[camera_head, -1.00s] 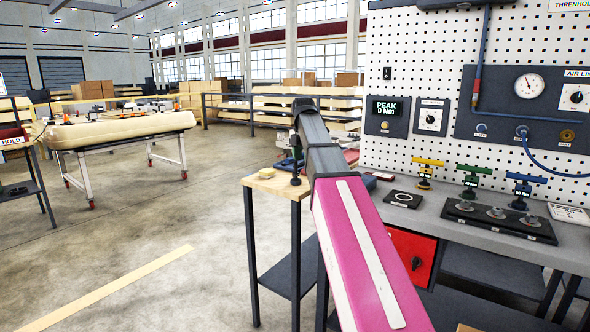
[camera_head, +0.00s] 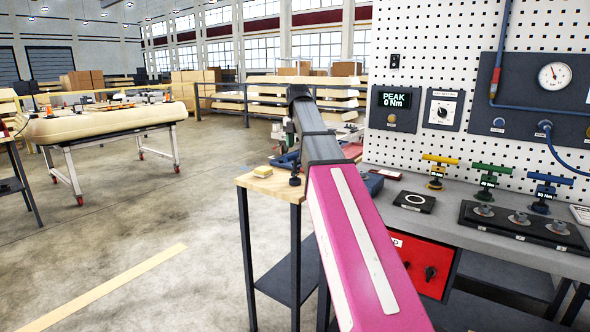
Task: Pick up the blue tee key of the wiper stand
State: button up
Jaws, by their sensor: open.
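A blue tee key (camera_head: 547,190) stands upright on the grey workbench (camera_head: 415,217) at the right, with its crossbar on top. It is the rightmost of a row with a green tee key (camera_head: 489,178) and a yellow tee key (camera_head: 438,168). Nothing touches the blue tee key from my side. My pink and dark arm reaches forward up the middle of the view, well left of the keys. My gripper cannot be made out; the arm hides that area.
A black plate with three grey fittings (camera_head: 520,233) lies in front of the keys. A pegboard (camera_head: 450,70) rises behind them. A wooden-topped stand (camera_head: 262,188) is beside my arm, left of the bench. A padded trolley (camera_head: 75,128) stands far left. The floor between is clear.

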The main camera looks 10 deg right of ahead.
aim_at(295, 157)
jog(key=shift+w+a+f, duration=0.1)
jog(key=shift+a+f, duration=0.1)
jog(key=shift+f, duration=1.2)
jog(key=shift+w+a+f, duration=0.1)
jog(key=shift+a+f, duration=0.1)
jog(key=shift+f, duration=1.15)
grip_shut()
